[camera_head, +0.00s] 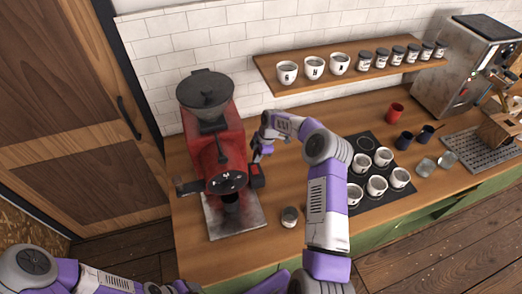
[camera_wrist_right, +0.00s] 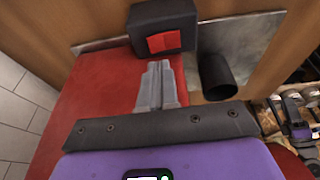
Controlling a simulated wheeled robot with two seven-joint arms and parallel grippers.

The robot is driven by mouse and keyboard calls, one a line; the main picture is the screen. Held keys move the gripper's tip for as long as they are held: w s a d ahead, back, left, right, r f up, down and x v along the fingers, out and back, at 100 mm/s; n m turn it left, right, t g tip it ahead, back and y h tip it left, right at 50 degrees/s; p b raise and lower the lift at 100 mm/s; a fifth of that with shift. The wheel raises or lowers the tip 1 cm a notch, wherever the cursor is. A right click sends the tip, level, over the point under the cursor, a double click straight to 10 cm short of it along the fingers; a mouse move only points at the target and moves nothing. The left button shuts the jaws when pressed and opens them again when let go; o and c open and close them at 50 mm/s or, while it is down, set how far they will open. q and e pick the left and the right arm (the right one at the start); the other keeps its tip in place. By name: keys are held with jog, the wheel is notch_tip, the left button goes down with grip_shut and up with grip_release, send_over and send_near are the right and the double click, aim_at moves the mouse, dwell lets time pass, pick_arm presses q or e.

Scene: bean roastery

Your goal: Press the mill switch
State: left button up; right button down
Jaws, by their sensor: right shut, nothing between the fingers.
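The red mill (camera_head: 208,150) with a dark hopper stands on the counter at the left in the head view. Its switch is a red square button (camera_wrist_right: 164,41) on a black box (camera_wrist_right: 150,18), seen at the top of the right wrist view. In the head view that box (camera_head: 257,179) sticks out from the mill's right side. My right gripper (camera_head: 259,157) is beside the mill's right side, just behind the box. Its grey fingers (camera_wrist_right: 159,67) are shut and empty, with tips close to the button; I cannot tell whether they touch it. My left gripper is out of view.
A small jar (camera_head: 289,217) stands right of the mill. Several white cups (camera_head: 376,186) stand on a black hob further right. A wall shelf (camera_head: 300,88) with cups and jars hangs above. A red mug (camera_head: 395,113) and an espresso machine (camera_head: 462,75) stand beyond.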

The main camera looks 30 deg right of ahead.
aim_at(255, 167)
jog(key=shift+w+f+b, duration=0.15)
jog(key=shift+f+b, duration=0.05)
jog(key=shift+f, duration=0.95)
jog(key=shift+w+f+b, duration=0.15)
jog(key=shift+f+b, duration=0.05)
jog(key=shift+f, duration=0.9)
jog(key=shift+w+f+b, duration=0.1)
jog(key=shift+f+b, duration=0.25)
jog(key=shift+b, duration=0.7)
jog(key=shift+r, duration=0.15)
jog(key=shift+s+a+r+p, duration=0.1)
jog(key=shift+s+p, duration=0.1)
jog(key=shift+s, duration=0.25)
jog(key=shift+s+a+r+p, duration=0.1)
jog(key=shift+s+p, duration=0.1)
jog(key=shift+s, duration=0.2)
